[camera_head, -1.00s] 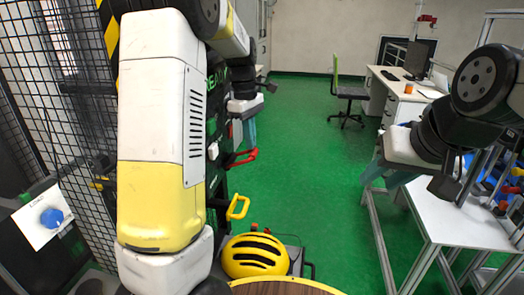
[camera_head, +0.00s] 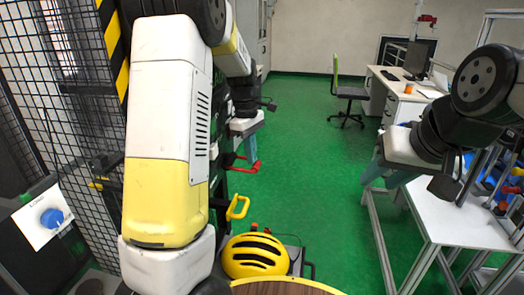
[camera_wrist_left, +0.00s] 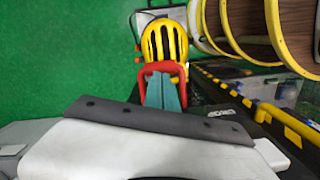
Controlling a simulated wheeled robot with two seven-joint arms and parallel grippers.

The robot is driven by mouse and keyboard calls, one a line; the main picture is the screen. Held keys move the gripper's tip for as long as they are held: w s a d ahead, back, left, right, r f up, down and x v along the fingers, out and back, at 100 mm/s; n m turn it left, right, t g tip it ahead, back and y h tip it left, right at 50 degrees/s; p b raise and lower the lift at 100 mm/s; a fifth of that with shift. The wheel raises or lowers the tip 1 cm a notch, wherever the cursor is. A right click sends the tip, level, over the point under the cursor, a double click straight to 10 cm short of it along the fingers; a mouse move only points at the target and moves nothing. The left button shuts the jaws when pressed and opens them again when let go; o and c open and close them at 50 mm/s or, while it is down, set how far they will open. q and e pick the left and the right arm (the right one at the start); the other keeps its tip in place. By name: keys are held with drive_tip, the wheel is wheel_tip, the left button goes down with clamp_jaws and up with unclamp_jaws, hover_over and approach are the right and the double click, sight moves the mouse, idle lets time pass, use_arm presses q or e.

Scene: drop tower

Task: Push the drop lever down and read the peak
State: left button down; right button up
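A red loop handle (camera_head: 252,168) projects from the dark tower side in the head view. It also shows in the left wrist view (camera_wrist_left: 146,72). A yellow handle (camera_head: 238,208) sits lower on the same side. No readable label tells which is the drop lever. My left gripper (camera_head: 250,146) points down at the red handle; its teal fingers (camera_wrist_left: 163,92) lie close together and overlap the loop in the wrist view. Contact cannot be made out for certain. My right gripper (camera_head: 388,177) is open and empty beside the white table. No readable peak value shows.
A yellow and black helmet-like dome (camera_head: 255,255) stands below the handles, beside a round brown top (camera_head: 285,288). A mesh fence (camera_head: 85,120) and a panel with a blue knob (camera_head: 52,217) are at left. A white table (camera_head: 455,215) stands right. Green floor between is clear.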

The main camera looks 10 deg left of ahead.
use_arm(q)
drive_tip(key=shift+f, duration=0.25)
drive_tip(key=shift+a, duration=0.1)
